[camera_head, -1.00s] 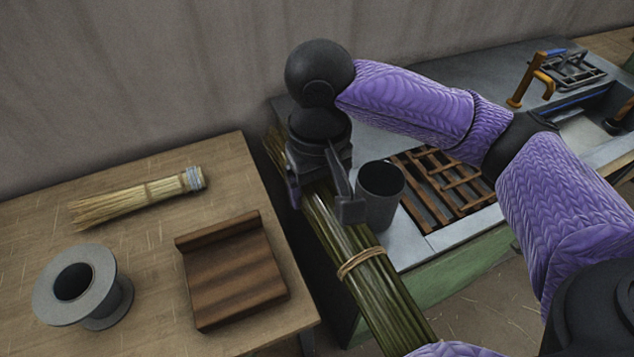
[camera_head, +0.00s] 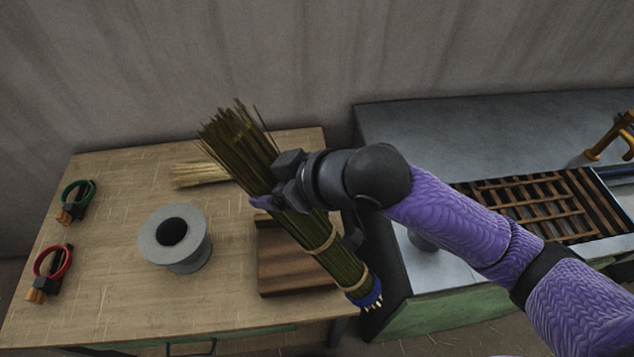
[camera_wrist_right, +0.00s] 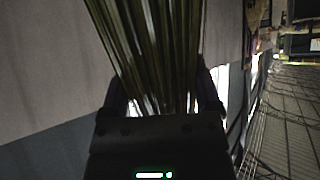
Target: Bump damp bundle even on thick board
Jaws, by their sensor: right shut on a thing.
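The damp bundle (camera_head: 318,238) is a long sheaf of green-brown stalks with tan ties and a blue-banded lower end. My right gripper (camera_head: 275,202) is shut around its upper middle and holds it tilted, loose tips up and to the left. The bundle's stalks (camera_wrist_right: 150,50) also show between the fingers (camera_wrist_right: 165,100) in the right wrist view. The thick board (camera_head: 285,262) is a dark brown wooden block on the wooden table, partly hidden behind the bundle. The bundle's lower end shows beside the board's right edge; I cannot tell whether they touch. My left gripper is not in view.
A grey spool (camera_head: 186,250) stands left of the board on the table (camera_head: 110,225). A pale straw bundle (camera_head: 200,174) lies behind. Green (camera_head: 78,193) and red (camera_head: 52,262) ringed items lie at the left. A slatted wooden rack (camera_head: 530,208) sits on the right counter (camera_head: 450,135).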

